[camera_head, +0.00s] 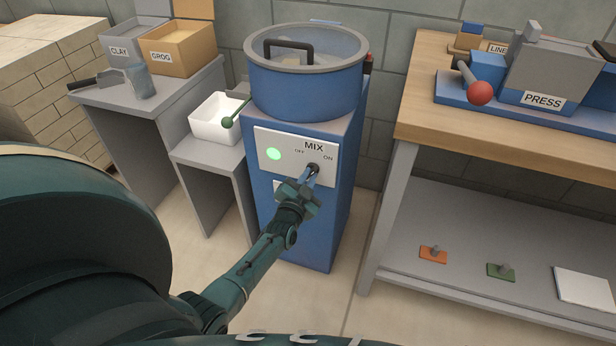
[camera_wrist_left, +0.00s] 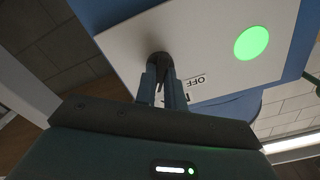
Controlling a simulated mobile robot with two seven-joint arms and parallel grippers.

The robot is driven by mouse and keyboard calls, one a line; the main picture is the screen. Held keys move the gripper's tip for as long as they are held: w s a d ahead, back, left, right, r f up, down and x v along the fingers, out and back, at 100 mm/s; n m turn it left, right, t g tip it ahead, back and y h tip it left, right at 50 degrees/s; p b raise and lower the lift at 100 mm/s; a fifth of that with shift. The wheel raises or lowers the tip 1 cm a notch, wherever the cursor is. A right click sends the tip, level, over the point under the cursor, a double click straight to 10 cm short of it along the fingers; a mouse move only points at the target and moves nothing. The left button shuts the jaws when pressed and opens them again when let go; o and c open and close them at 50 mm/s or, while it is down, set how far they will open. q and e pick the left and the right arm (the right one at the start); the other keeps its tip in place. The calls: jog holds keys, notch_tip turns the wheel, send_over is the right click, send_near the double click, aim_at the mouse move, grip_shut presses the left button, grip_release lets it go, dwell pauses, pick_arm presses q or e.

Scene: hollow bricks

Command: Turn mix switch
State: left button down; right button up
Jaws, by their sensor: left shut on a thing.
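The mixer is a blue cabinet with a round blue tub (camera_head: 305,95) on top. Its white panel (camera_head: 270,148) carries the words MIX, OFF and ON and a lit green light (camera_head: 274,154). The dark mix switch (camera_head: 314,167) sits at the panel's right, near ON. My left gripper (camera_head: 308,178) reaches up to the panel and is shut on the switch. In the left wrist view, its two fingers (camera_wrist_left: 166,92) close around the dark switch (camera_wrist_left: 160,62), and the green light (camera_wrist_left: 251,43) glows on the panel. The fingers partly hide the switch. My right gripper is not in view.
A white bin (camera_head: 217,122) with a green-handled tool stands left of the mixer. Boxes marked CLAY (camera_head: 120,50) and GROG (camera_head: 180,48) stand on a grey table. On the right, a wooden-topped bench (camera_head: 450,120) bears the press (camera_head: 550,85). Floor shows between mixer and bench.

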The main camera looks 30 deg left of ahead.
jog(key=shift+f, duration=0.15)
pick_arm(q)
jog(key=c, duration=1.5)
grip_release()
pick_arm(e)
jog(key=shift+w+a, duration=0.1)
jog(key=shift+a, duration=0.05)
